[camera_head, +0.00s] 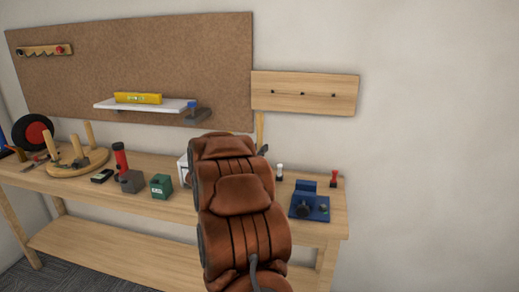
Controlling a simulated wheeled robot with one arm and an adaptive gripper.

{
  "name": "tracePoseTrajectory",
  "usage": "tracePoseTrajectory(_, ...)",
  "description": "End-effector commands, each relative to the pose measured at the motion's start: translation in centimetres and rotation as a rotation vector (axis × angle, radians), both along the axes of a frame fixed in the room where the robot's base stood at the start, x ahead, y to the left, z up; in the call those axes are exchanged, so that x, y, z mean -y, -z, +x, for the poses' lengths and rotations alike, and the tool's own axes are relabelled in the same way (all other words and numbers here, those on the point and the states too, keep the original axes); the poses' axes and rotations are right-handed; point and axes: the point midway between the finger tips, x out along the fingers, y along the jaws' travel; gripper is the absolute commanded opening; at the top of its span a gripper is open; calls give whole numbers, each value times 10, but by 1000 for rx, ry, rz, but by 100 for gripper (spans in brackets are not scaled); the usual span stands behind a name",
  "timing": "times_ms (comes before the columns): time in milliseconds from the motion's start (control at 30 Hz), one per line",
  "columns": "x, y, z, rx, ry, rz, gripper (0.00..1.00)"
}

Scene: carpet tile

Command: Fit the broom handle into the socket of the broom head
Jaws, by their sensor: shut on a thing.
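My brown, padded arm (245,215) rises through the middle of the view and leans over the workbench. My gripper is not clearly visible; the arm hides that area. A short length of light wooden stick (260,128) stands upright just right of the arm's top, with a small dark piece (264,150) at its lower end. I cannot tell whether this stick is the broom handle. I do not make out a broom head or its socket anywhere in this view.
Above are a pegboard (190,60), a white shelf (145,105) and a peg rail (305,92). The lower shelf is clear.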

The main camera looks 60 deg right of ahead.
Motion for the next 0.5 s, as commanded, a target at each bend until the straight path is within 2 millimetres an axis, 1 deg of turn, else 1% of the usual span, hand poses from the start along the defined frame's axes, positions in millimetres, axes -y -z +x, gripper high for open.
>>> tracePoseTrajectory(500, 0, 11, 0, 0, 0, 0, 0)
